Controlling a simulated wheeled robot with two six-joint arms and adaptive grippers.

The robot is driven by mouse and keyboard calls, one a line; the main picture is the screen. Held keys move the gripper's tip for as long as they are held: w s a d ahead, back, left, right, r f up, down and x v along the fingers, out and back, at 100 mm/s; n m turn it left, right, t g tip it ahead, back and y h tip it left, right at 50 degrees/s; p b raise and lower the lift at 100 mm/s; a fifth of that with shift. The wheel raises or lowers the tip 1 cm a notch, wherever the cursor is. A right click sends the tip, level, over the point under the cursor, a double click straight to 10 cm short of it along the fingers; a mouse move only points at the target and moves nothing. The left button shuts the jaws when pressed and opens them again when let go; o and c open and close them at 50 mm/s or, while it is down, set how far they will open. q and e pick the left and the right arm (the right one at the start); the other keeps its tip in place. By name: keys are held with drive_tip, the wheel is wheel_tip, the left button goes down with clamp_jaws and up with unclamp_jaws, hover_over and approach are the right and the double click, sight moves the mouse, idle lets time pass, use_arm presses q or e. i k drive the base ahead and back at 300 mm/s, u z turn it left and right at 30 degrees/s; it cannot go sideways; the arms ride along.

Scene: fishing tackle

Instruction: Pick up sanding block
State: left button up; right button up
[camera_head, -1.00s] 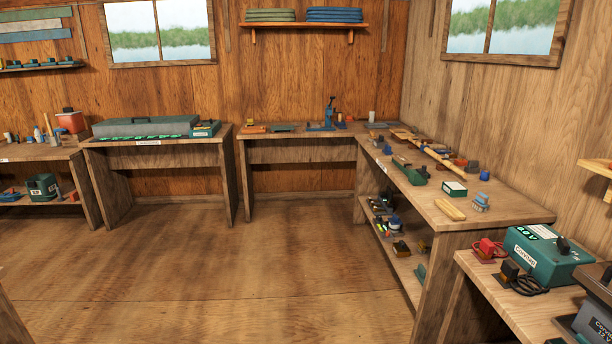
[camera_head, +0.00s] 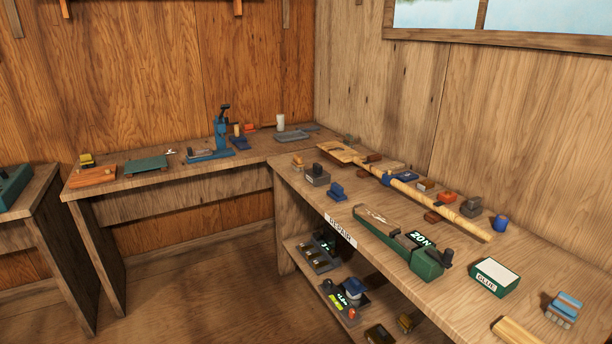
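No thing in view is marked clearly as the sanding block. A pale wooden block (camera_head: 515,331) lies at the bottom right on the right-hand bench, cut off by the picture's lower edge. Several smaller blocks stand on the same bench, among them a grey-brown one (camera_head: 317,176), a blue one (camera_head: 337,192) and a brown one (camera_head: 471,208). I cannot tell which of these is the sanding block. Neither of my grippers is in view.
The right-hand bench (camera_head: 570,262) also holds a long wooden rod (camera_head: 440,211), a green tool (camera_head: 425,262), a green glue box (camera_head: 494,277) and a blue-grey brush-like thing (camera_head: 563,309). A lower shelf (camera_head: 300,250) is loaded. Floor (camera_head: 210,290) is clear at left.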

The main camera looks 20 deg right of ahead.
sight(335, 194)
drive_tip(key=z, duration=0.15)
drive_tip(key=i, duration=1.5)
drive_tip(key=z, duration=0.1)
